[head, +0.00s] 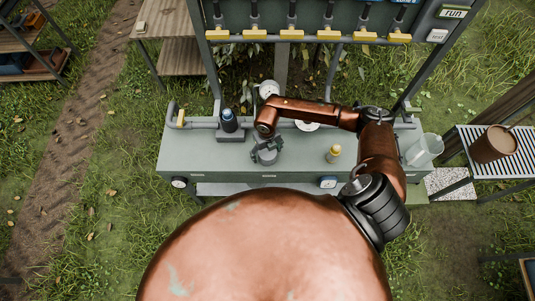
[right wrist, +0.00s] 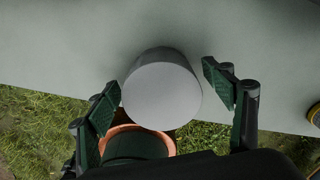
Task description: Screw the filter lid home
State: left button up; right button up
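A grey round cap (right wrist: 162,97), which looks like the filter lid, stands on the bench in the right wrist view, its pale flat face toward the camera. My right gripper (right wrist: 163,78) is open, with one dark green finger on each side of it. A gap shows at the right finger; the left finger is very close, and I cannot tell whether it touches. In the head view my right gripper (head: 267,151) hides most of the cap. A dark cylinder with a blue top (head: 229,120), likely the filter, stands upright to its left on the pipe. My left gripper is out of view.
The green-grey bench (head: 195,155) carries a small yellow-capped bottle (head: 333,154) and a clear jug (head: 424,150) at right. A pipe runs along its back, below a rack with yellow handles (head: 291,35). A brown pot (head: 493,144) stands on the slatted side table.

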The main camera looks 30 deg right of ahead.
jog(key=c, duration=1.3)
jog(key=shift+r, duration=0.1)
jog(key=shift+r, duration=0.6)
jog(key=s+r, duration=0.1)
jog(key=r, duration=0.1)
jog(key=s+r, duration=0.1)
jog(key=r, duration=0.1)
jog(key=s+r, duration=0.2)
jog(key=shift+r, duration=0.2)
jog(key=s+r, duration=0.1)
jog(key=s, duration=0.2)
jog(key=s+r, duration=0.2)
jog(key=s, duration=0.1)
jog(key=s+r, duration=0.2)
jog(key=s, duration=0.2)
jog(key=shift+a+r+b, duration=0.1)
jog(key=shift+a+b, duration=0.05)
jog(key=shift+b, duration=0.25)
